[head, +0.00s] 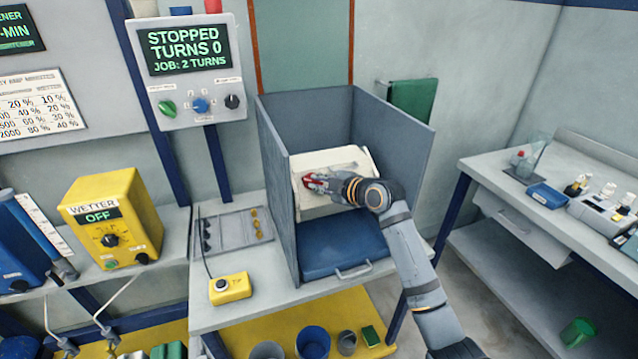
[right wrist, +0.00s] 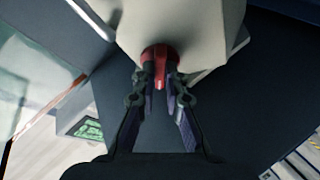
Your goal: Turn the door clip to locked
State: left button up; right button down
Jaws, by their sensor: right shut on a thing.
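The red door clip (head: 307,181) sits on the front of a cream-white drum (head: 318,203) inside the grey open-topped housing. My right gripper (head: 320,183) reaches in from the right and is shut on the clip. In the right wrist view my right gripper (right wrist: 161,85) has its two fingers around the red clip (right wrist: 160,60), against the cream drum (right wrist: 190,25). The fingers partly cover the clip, and I cannot tell which way it is turned. My left gripper is not in view.
Housing walls (head: 400,125) rise behind and beside the drum. A blue tray with a handle (head: 340,250) lies below it. A yellow pendant box (head: 230,287) sits on the bench to the left. The control panel (head: 190,70) reads "STOPPED, TURNS 0".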

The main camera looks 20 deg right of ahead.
jog(key=m+t, duration=0.1)
jog(key=m, duration=0.2)
jog(key=shift+s+a+h+p, duration=0.1)
jog(key=shift+h+p, duration=0.2)
jog(key=shift+p, duration=0.05)
jog(key=m+t+p, duration=0.1)
jog(key=m, duration=0.2)
jog(key=shift+a+h, duration=0.1)
jog(key=shift+h, duration=0.3)
jog(key=m+h+p, duration=0.1)
jog(key=m+p, duration=0.1)
jog(key=m, duration=0.1)
jog(key=m+t+h+p, duration=0.1)
jog(key=m+p, duration=0.2)
jog(key=shift+s+a, duration=0.1)
jog(key=shift+a, duration=0.1)
jog(key=shift+a+f+m+h+p, duration=0.1)
jog(key=shift+f+m+h+p, duration=0.15)
jog(key=shift+m+h+p, duration=0.8)
jog(key=shift+m+y, duration=0.35)
jog(key=shift+m, duration=0.2)
jog(key=c, duration=1.4)
grip_release()
